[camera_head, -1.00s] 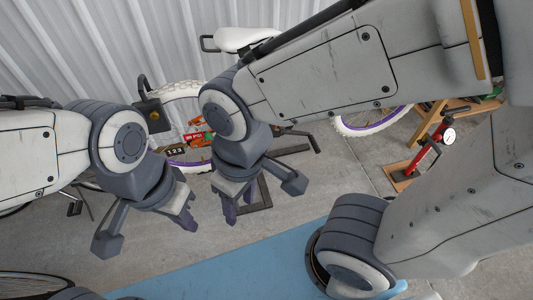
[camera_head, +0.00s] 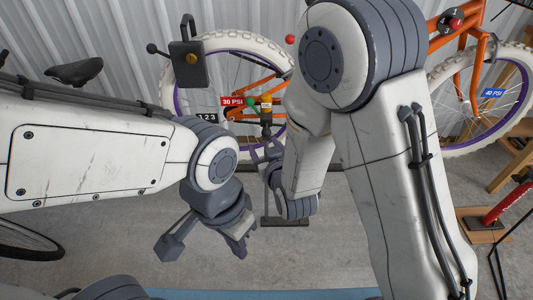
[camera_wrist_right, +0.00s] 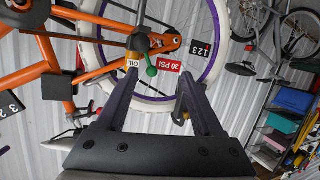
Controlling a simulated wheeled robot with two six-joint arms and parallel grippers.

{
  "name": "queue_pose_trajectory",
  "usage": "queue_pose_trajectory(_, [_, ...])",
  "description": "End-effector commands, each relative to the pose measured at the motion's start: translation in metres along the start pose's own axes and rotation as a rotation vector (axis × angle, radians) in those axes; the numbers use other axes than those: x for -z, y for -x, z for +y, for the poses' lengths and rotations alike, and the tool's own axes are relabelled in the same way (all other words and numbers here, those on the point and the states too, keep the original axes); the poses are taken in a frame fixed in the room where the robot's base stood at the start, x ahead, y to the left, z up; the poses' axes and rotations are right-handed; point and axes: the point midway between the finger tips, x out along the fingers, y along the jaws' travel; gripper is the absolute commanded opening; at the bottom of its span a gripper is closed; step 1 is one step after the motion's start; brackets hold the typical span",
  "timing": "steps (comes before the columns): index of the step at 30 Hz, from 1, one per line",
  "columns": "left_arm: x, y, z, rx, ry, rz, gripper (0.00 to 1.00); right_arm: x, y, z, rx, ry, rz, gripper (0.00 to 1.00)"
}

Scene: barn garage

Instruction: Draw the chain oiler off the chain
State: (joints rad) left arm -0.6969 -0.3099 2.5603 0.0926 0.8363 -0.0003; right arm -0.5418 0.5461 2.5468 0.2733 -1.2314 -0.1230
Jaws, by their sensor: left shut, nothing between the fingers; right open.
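The chain oiler is small and partly hidden in the head view; I take it to be the piece with the yellow tag (camera_head: 265,99) beside the orange bike's rear wheel hub. In the right wrist view, a yellow "OIL" tag (camera_wrist_right: 132,60) hangs by a grey upright piece, next to a green knob (camera_wrist_right: 151,72). My right gripper (camera_head: 265,158) is open and empty, pointing at the hub; its fingers in the right wrist view (camera_wrist_right: 157,83) are short of the tag. The chain is too small to make out. My left gripper (camera_head: 238,240) is shut and empty, lower down, apart from the bike.
The orange bike's rear wheel (camera_head: 205,48) has a white tyre and purple rim. A red "30 PSI" tag (camera_head: 232,101) and a "123" tag (camera_head: 207,117) hang near it.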

Motion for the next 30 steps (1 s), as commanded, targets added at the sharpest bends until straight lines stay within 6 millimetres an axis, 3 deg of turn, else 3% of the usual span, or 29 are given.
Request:
queue_pose_trajectory(1, [-0.002,-0.032,-0.002,0.000,0.000,0.000,0.00,-0.031,-0.012,0.004,-0.029,0.015,0.052,0.69])
queue_pose_trajectory(7, [-0.003,-0.062,-0.004,0.000,0.000,0.000,0.00,-0.049,-0.018,0.019,-0.101,0.059,0.227,0.69])
queue_pose_trajectory(14, [-0.004,-0.075,-0.005,0.000,0.000,0.001,0.00,-0.049,-0.020,0.024,-0.122,0.071,0.281,0.69])
queue_pose_trajectory(25, [-0.007,-0.130,-0.009,0.000,0.000,0.000,0.00,-0.045,-0.044,0.026,-0.121,0.071,0.285,0.69])
queue_pose_trajectory(30, [-0.006,-0.126,-0.009,0.000,0.000,0.001,0.00,-0.030,-0.078,0.030,-0.121,0.071,0.282,0.69])
